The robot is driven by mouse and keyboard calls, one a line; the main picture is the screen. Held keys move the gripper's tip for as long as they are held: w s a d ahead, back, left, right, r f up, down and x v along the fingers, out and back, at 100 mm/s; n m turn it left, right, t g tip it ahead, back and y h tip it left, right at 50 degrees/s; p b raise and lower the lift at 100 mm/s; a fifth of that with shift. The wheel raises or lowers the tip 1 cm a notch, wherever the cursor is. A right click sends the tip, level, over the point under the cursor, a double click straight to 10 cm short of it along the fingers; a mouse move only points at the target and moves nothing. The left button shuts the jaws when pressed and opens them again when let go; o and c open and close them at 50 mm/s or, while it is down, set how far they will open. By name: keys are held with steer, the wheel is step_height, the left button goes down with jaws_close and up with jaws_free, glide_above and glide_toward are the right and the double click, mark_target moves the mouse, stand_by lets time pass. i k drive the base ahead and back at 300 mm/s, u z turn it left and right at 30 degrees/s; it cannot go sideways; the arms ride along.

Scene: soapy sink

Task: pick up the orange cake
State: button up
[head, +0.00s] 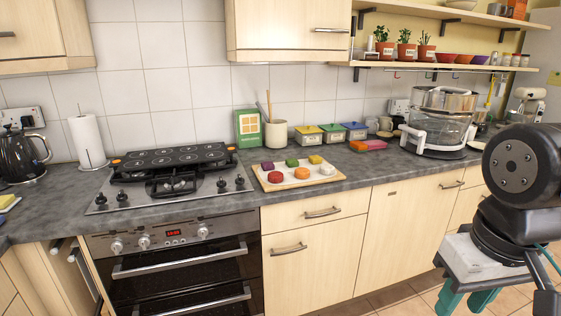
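The orange cake (302,173) is a small round piece in the front row of a light wooden tray (260,183) on the worktop, right of the hob. It sits between a round red cake (275,177) and a round white cake (327,169). Behind them on the tray are a purple piece (267,166), a green piece (292,162) and a yellow piece (315,159). The orange cake is unobstructed.
A hob (170,195) with black parts on top lies left of the tray. Behind stand a green box (248,128), a utensil pot (276,134) and three coloured tubs (332,134). A large clear-bowled appliance (438,125) stands right. Bare worktop (375,168) lies right of the tray.

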mark_target(302, 173)
steer(key=u, duration=0.45)
steer(key=i, duration=1.75)
steer(key=u, duration=0.45)
